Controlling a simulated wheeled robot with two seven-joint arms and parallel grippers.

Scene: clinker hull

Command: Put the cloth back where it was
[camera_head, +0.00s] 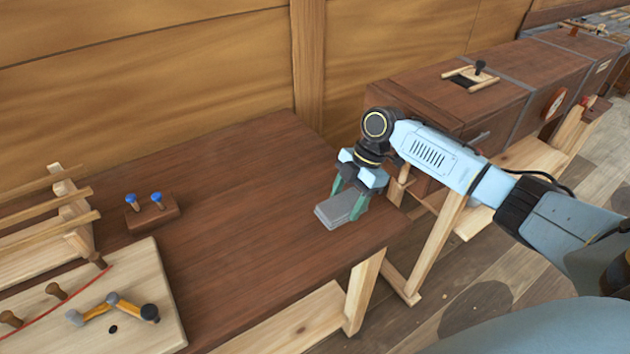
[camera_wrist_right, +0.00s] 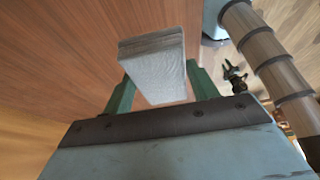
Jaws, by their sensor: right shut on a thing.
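The cloth (camera_head: 341,207) is a grey folded stack near the right end of the dark wooden table (camera_head: 235,215). My right gripper (camera_head: 350,201) reaches down over it with its green fingers on either side, shut on it. In the right wrist view the cloth (camera_wrist_right: 155,65) sits between the green fingers (camera_wrist_right: 160,90), its layered edge facing away. I cannot tell whether the cloth touches the table or is just above it. My left gripper is not in view.
A block with two blue-topped pegs (camera_head: 152,213) stands on the table at left. A pale board (camera_head: 95,305) with wooden pegs and a jointed tool lies at front left, by a slatted wooden rack (camera_head: 72,215). A brown chest (camera_head: 430,95) stands beyond the table's right end. The table's middle is clear.

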